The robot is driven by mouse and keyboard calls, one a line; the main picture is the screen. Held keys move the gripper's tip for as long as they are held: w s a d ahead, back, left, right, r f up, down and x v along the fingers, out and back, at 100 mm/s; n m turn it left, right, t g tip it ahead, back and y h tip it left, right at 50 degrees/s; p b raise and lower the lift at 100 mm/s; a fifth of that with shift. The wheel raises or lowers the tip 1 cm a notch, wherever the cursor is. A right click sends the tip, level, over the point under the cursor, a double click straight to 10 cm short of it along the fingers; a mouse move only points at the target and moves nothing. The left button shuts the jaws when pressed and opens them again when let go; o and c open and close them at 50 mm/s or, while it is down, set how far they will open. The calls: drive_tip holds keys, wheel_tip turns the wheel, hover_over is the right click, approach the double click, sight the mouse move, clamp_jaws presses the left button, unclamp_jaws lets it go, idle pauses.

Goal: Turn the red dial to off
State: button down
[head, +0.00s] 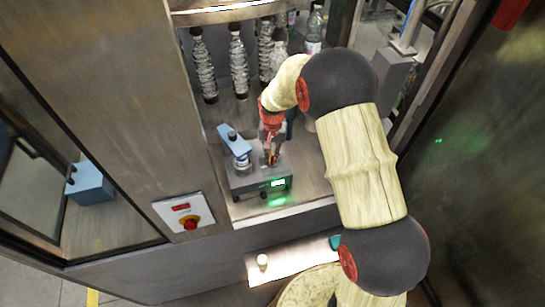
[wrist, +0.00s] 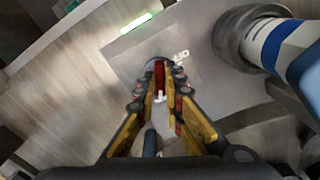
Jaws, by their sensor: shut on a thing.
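The red dial (wrist: 159,74) is on the top face of a grey box and shows in the wrist view between my fingers. My gripper (wrist: 160,95) has its yellow-lined fingers shut on the dial, one on each side. White lettering (wrist: 181,55) is beside the dial. In the head view my gripper (head: 270,157) points down at the right part of the grey box (head: 245,184) and mostly hides the dial. A green lit display (head: 278,183) is on the box's front; its glow also shows in the wrist view (wrist: 136,23).
A blue and white fixture (head: 236,147) stands on the box, left of my gripper. Several clear bottles (head: 238,62) stand behind. A panel with a red push button (head: 190,223) is at the front left. A small white knob (head: 262,261) is below on a bright plate.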

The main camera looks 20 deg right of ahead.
drive_tip(key=n+b, duration=0.2)
drive_tip(key=n, duration=0.3)
drive_tip(key=shift+f+n, duration=0.1)
drive_tip(key=shift+n, duration=0.3)
drive_tip(key=n+b, duration=0.2)
drive_tip(key=n, duration=0.4)
drive_tip(key=n+b, duration=0.1)
drive_tip(key=n, duration=0.4)
drive_tip(key=shift+n, duration=0.4)
drive_tip(key=n+b, duration=0.1)
drive_tip(key=n, duration=0.4)
drive_tip(key=shift+n, duration=0.3)
drive_tip(key=c, duration=1.9)
unclamp_jaws()
